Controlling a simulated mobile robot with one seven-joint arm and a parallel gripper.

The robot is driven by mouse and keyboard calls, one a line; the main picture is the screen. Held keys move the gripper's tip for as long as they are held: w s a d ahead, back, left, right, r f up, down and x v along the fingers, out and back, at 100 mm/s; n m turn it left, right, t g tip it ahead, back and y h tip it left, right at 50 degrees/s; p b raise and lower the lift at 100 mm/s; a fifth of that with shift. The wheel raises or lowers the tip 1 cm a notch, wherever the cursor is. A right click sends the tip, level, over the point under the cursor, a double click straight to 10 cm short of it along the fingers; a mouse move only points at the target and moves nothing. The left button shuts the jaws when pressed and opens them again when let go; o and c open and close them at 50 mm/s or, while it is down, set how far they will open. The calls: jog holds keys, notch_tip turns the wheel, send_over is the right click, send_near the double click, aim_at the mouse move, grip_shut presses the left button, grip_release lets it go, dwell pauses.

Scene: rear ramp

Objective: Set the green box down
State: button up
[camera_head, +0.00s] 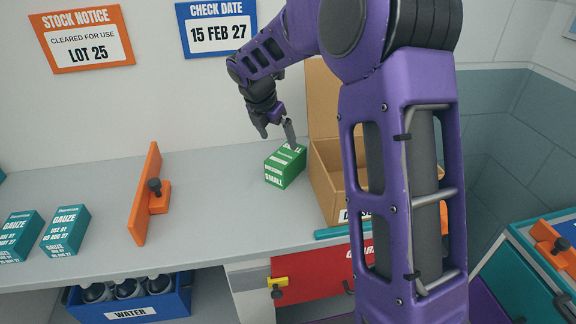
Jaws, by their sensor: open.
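The green box (283,168), with "SMALL" on its front, stands on the grey counter (208,205) just left of an open cardboard box. My gripper (277,133) is directly above and behind the green box, pointing down. Its jaws are open, with one fingertip close to the top of the green box. I cannot tell whether that fingertip touches it. My purple arm comes in from the right and covers part of the cardboard box.
The cardboard box (327,188) stands right of the green box, its flap raised. An orange divider (146,195) stands to the left, with teal gauze boxes (66,231) beyond it. Bare counter lies between divider and green box. A blue water crate (168,303) is below.

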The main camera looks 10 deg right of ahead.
aim_at(284, 153)
jog(key=x, duration=0.6)
jog(key=shift+d+f, duration=0.1)
jog(key=shift+f, duration=0.1)
jog(key=shift+b+x, duration=0.5)
jog(key=shift+x, duration=2.1)
jog(key=shift+s+d, duration=0.1)
jog(key=shift+d, duration=0.1)
jog(key=shift+f, duration=0.25)
jog(key=shift+c, duration=0.3)
jog(key=shift+r, duration=0.1)
grip_shut()
